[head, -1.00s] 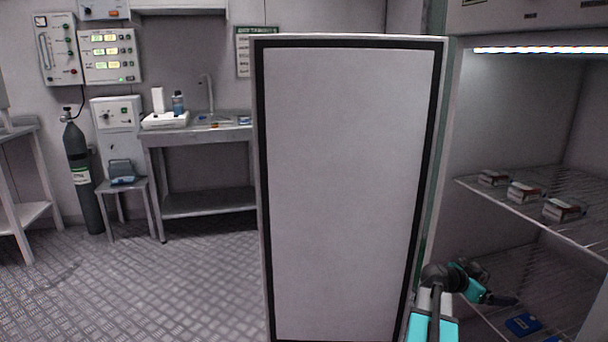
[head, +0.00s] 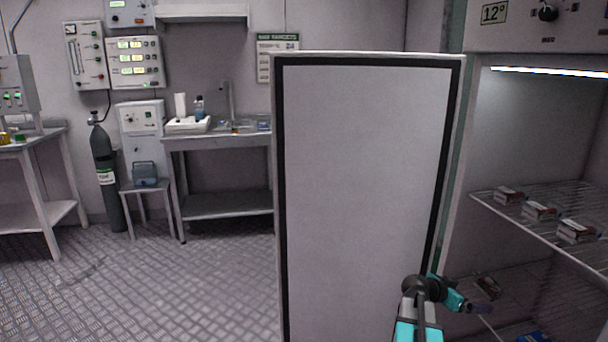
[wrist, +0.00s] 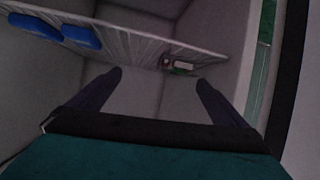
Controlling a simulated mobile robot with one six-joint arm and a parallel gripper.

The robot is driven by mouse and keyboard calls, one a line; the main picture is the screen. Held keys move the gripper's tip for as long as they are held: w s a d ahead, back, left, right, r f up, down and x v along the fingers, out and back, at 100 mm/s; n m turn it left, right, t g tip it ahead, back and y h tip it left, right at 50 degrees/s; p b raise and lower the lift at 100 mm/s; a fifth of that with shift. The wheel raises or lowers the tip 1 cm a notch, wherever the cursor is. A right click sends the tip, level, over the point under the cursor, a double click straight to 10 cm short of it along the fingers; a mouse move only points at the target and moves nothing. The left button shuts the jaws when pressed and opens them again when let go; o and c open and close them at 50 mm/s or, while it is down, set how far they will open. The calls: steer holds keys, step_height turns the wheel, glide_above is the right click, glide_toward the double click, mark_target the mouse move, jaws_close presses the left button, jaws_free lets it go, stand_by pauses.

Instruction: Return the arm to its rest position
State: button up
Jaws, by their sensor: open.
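My gripper shows in the wrist view (wrist: 160,88) with its two dark fingers spread wide and nothing between them. In the head view, my teal and black arm rises at the lower right, in front of the open cabinet, with the gripper end (head: 482,308) pointing right toward the lower shelf. The open cabinet door (head: 365,190) stands to the left of the arm. The arm overlaps the door's right edge in the picture; I cannot tell how close they are.
The upper wire shelf (head: 520,218) holds 3 small boxes. A steel sink bench (head: 225,140), gas cylinder (head: 106,170) and stool (head: 147,187) stand at the back left. The floor (head: 200,285) left of the door is clear.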

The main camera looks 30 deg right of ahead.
steer(key=w+a+f+n+t+y+p, duration=0.1)
steer(key=w+a+f+p, duration=0.15)
steer(key=a, duration=0.35)
steer(key=w+a+f+n+y+p, duration=0.1)
steer(key=w+a+f+p, duration=0.15)
steer(key=w+a, duration=0.2)
steer(key=w+a+f+n+t+p, duration=0.1)
steer(key=w+a+f+n+p, duration=0.15)
steer(key=a, duration=0.45)
steer(key=a+f+n+y+p, duration=0.1)
steer(key=a+f+y+p, duration=0.15)
steer(key=a, duration=0.55)
steer(key=a+f+n+y+p, duration=0.1)
steer(key=a+f+n+p, duration=0.2)
steer(key=a, duration=0.5)
steer(key=s+a+f+n+g+y+p, duration=0.3)
steer(key=s+a, duration=0.8)
steer(key=a, duration=0.4)
steer(key=s+a+f+n+g+y+p, duration=0.2)
steer(key=s+a+n+p, duration=0.4)
steer(key=s+a, duration=0.5)
steer(key=shift+s+a+f+n+g+y, duration=0.2)
steer(key=shift+a+f+n+g+y, duration=0.3)
steer(key=shift+a+y, duration=1.15)
steer(key=shift+a+h, duration=0.3)
steer(key=shift+h, duration=0.1)
